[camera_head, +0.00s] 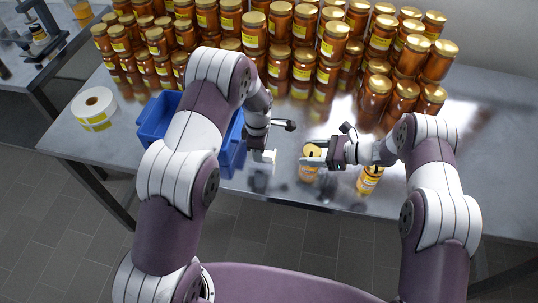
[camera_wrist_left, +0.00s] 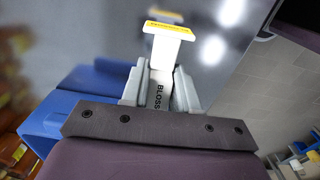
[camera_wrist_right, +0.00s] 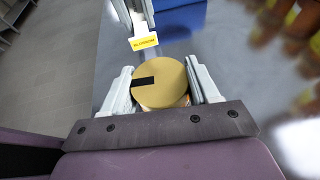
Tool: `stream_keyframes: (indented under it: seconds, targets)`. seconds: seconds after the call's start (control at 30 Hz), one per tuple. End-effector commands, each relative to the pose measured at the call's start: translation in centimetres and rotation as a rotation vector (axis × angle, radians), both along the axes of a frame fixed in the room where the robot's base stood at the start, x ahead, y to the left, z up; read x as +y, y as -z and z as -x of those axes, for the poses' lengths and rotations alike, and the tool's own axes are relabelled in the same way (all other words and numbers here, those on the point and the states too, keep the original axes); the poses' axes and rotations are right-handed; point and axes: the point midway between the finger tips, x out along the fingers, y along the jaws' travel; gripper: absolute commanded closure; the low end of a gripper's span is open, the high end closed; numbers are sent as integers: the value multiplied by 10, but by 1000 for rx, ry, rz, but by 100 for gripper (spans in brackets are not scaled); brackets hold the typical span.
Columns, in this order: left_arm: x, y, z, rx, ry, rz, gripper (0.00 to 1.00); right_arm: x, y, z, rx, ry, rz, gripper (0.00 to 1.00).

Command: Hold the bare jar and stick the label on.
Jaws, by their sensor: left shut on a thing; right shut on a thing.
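My left gripper (camera_head: 262,156) is shut on a white label holder, which shows in the left wrist view (camera_wrist_left: 166,50) with dark lettering on its stem. A yellow label (camera_wrist_right: 145,42) sits at its end in the right wrist view. My right gripper (camera_head: 316,160) is shut around a jar of amber honey (camera_head: 308,175). The jar stands upright near the table's front edge, and its gold lid with a black bar shows in the right wrist view (camera_wrist_right: 160,84). The label is apart from the jar, to its left in the head view. Most of the jar's side is hidden.
Another jar with a yellow label (camera_head: 369,180) stands just right of the held jar. A blue crate (camera_head: 152,122) is left of my left gripper. A label roll (camera_head: 93,107) lies at the table's left. Many honey jars (camera_head: 278,62) fill the back of the metal table (camera_head: 480,150).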

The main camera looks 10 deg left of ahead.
Motion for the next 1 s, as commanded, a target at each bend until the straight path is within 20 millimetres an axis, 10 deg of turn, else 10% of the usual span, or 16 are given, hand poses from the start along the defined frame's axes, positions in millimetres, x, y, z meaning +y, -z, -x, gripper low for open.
stream_keyframes:
  seconds: [0.47, 1.0]
  targets:
    - [2, 1, -1, 0, -73, 0, 95, 0, 4, 3, 8, -1, 4, 83]
    - [-61, 1, -7, 1, -70, 0, 95, 0, 4, 3, 9, -2, 4, 83]
